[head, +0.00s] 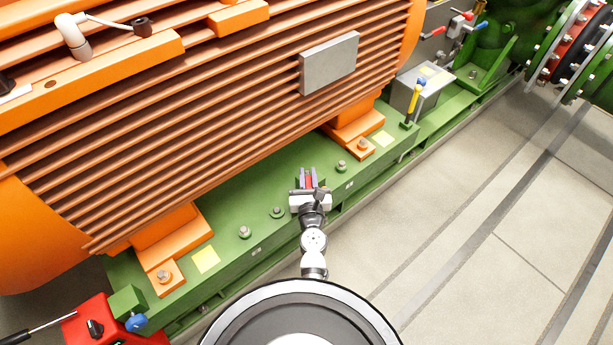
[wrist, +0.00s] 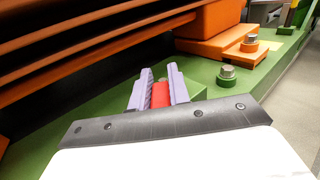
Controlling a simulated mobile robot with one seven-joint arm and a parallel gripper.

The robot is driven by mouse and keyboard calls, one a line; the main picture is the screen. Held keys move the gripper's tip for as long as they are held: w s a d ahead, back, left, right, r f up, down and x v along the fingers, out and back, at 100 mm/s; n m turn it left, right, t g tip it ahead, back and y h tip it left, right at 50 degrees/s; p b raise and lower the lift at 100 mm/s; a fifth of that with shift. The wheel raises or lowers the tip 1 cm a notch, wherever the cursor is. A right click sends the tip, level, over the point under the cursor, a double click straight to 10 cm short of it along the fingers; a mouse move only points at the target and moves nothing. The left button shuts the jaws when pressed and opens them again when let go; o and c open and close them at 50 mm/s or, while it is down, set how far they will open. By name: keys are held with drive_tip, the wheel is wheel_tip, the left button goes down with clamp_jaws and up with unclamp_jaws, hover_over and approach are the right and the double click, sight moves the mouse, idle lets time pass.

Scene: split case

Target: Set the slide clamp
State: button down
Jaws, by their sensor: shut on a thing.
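My gripper (head: 308,174) is over the green base rail, in front of the orange motor. Its two lavender fingers are closed on a red cylindrical piece (head: 308,182). The red piece (wrist: 160,95) shows between the fingers in the wrist view, with a finger touching or nearly touching each side. A green block (wrist: 188,80) lies right behind and beside it on the rail. The red piece seems to belong to the slide clamp; its lower end is hidden by my gripper body.
The finned orange motor (head: 200,110) rises close behind my gripper. Bolts (head: 244,232) and orange feet (head: 170,250) stand along the green rail (head: 225,240). A grey box with a yellow handle (head: 416,93) is at right. A red box (head: 98,322) is at lower left. The tiled floor (head: 480,230) is clear.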

sight(309, 176)
drive_tip(key=shift+d+n+y, duration=0.2)
drive_tip(key=shift+n+y, duration=0.5)
drive_tip(key=shift+y, duration=0.4)
drive_tip(key=c, duration=1.3)
unclamp_jaws()
wheel_tip(309, 176, up, 20)
drive_tip(key=p, duration=1.2)
drive_tip(key=shift+c, duration=0.5)
